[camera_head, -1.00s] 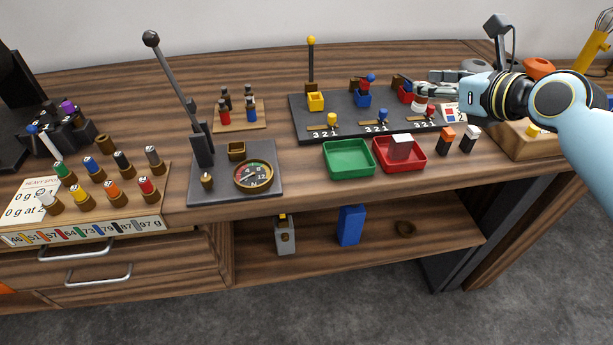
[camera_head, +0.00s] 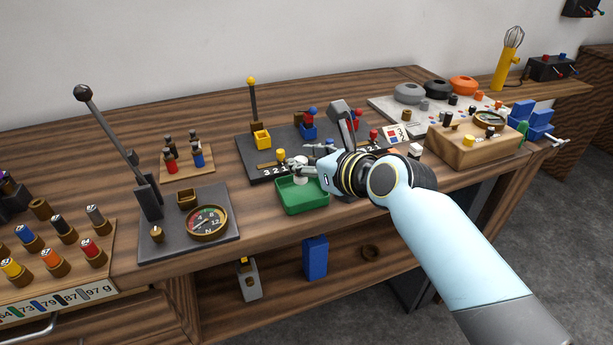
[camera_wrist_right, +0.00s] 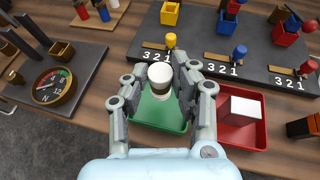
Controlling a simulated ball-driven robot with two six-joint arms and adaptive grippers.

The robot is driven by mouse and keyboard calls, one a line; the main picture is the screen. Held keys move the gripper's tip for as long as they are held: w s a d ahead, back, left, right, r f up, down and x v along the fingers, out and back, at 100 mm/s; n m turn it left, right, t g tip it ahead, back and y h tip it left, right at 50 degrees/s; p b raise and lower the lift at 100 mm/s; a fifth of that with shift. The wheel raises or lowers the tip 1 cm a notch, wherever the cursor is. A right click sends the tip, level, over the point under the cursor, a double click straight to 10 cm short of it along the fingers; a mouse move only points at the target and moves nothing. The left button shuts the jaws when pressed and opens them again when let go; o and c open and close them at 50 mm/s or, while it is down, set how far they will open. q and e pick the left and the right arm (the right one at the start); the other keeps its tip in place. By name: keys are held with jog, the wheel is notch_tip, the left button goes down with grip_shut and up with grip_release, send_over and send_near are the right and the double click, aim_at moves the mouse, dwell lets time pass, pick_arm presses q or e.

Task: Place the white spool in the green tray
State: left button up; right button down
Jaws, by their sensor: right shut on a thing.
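The white spool (camera_wrist_right: 159,76) is upright between the fingers of my right gripper (camera_wrist_right: 158,84), which is shut on it. In the right wrist view it appears over the green tray (camera_wrist_right: 150,119); I cannot tell whether it touches the tray floor. In the head view the spool (camera_head: 300,170) shows at the fingertips of my right gripper (camera_head: 298,169), above the back part of the green tray (camera_head: 302,203). The tray shows nothing else inside. My left gripper is not in view.
A red tray (camera_wrist_right: 233,142) with a white-topped block (camera_wrist_right: 241,109) stands right of the green tray. The black panel (camera_wrist_right: 205,45) with numbered sliders lies behind. A gauge board (camera_head: 190,228) stands to the left. A wooden box (camera_head: 470,145) stands at the right.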

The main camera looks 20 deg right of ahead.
aim_at(305, 177)
jog(key=shift+f+b, duration=0.45)
jog(key=shift+f, duration=1.35)
jog(key=shift+f, duration=0.15)
jog(key=c, duration=1.1)
grip_release()
jog(key=shift+o, duration=0.2)
